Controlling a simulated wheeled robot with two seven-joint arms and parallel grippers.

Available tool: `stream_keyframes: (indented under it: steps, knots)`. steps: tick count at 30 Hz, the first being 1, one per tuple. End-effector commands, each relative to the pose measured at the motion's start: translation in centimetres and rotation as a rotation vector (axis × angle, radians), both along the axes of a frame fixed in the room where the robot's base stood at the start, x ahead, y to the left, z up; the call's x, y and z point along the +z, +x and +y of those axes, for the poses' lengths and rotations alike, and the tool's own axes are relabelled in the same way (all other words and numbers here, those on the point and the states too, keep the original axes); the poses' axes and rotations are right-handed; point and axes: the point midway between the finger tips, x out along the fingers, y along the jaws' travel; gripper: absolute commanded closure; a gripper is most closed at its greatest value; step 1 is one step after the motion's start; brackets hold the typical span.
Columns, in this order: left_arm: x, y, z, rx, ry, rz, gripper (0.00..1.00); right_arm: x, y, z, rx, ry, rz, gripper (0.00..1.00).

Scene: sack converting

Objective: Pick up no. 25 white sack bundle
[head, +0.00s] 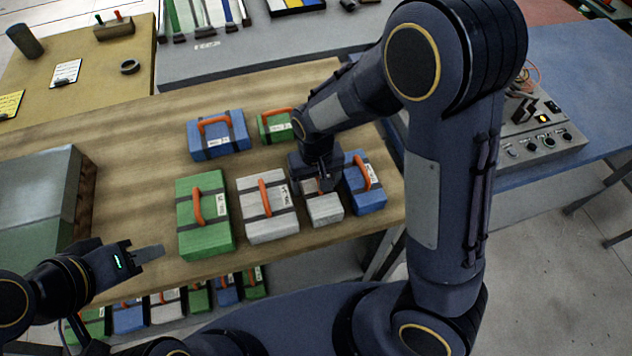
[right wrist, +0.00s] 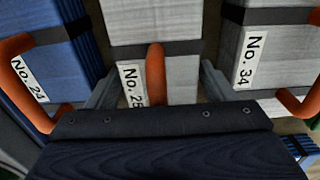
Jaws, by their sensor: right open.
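A white sack bundle (head: 325,210) with a dark strap lies on the wooden table, partly hidden under my right gripper (head: 318,188). In the right wrist view this white bundle (right wrist: 150,62) has an orange handle and a label that seems to read No. 25, its last digit partly covered. My right gripper (right wrist: 155,90) is open, its two fingers on either side of the bundle. Whether they touch it I cannot tell. My left gripper (head: 148,254) is over the table's near left edge, holding nothing visible; its finger gap is not clear.
Blue bundle No. 24 (head: 369,190) and larger white bundle No. 34 (head: 262,216) stand close on either side. A green bundle (head: 207,240), a blue one (head: 218,144) and another green one (head: 272,128) are nearby. A grey-topped box (head: 38,185) stands left. More bundles lie on a lower shelf.

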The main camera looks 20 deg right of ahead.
Motion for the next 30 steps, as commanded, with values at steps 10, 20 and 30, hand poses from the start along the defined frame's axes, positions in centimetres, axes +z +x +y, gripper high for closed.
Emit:
stream_keyframes:
  steps: [10, 20, 30]
  knots:
    - [0.0, 0.0, 0.0, 0.0, 0.0, 0.0, 0.64, 0.0, 0.0, 0.0, -0.001, 0.0, 0.0, 0.51]
    - [0.0, 0.0, 0.0, 0.0, 0.0, 0.0, 0.64, 0.2, 0.0, 0.0, -0.001, 0.001, -0.001, 0.61]
    - [0.0, 0.0, 0.0, 0.0, 0.0, 0.0, 0.64, 3.9, 0.2, 0.7, 0.003, 0.004, -0.004, 0.61]
